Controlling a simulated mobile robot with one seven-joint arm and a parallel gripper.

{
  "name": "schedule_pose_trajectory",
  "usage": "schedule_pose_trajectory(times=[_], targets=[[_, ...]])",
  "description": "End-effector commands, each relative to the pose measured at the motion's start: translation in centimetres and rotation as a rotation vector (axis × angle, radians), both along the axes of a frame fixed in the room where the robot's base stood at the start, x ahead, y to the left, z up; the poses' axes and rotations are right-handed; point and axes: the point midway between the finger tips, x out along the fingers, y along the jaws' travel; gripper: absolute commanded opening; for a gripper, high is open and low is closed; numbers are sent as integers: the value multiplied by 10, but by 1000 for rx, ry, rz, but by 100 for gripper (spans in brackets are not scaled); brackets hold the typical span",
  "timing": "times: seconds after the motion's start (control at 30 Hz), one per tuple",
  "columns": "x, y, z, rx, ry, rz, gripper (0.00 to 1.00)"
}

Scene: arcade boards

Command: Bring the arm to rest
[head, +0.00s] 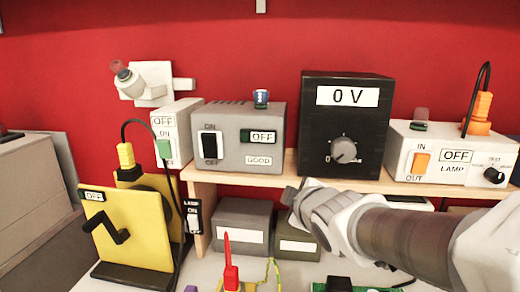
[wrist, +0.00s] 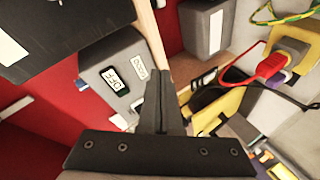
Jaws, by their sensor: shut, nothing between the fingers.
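My arm reaches in from the lower right in the head view. My gripper (head: 291,194) is at the front of the wooden shelf (head: 262,182), below and left of the black box with the dial. In the wrist view my gripper's fingers (wrist: 160,85) are together with nothing between them. Beyond them in that view are the grey box with an OFF label (wrist: 110,75) and the shelf edge. Whether the fingers touch the shelf cannot be told.
The black 0 V box (head: 346,120), grey switch box (head: 243,148) and white lamp box (head: 450,162) stand on the shelf. A yellow crank box (head: 120,225) is at left. Grey boxes (head: 240,220) sit below the shelf. A red plug (head: 231,275) stands in front.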

Motion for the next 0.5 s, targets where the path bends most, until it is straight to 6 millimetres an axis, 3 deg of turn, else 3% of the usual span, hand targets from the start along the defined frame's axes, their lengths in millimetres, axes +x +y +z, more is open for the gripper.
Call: schedule_pose_trajectory(times=[0.1,0.23,0.5], targets=[[-34,-36,-1,142,138,-201,0],[-79,-65,-11,316,293,-415,0],[-179,-84,-33,647,582,-776,0]])
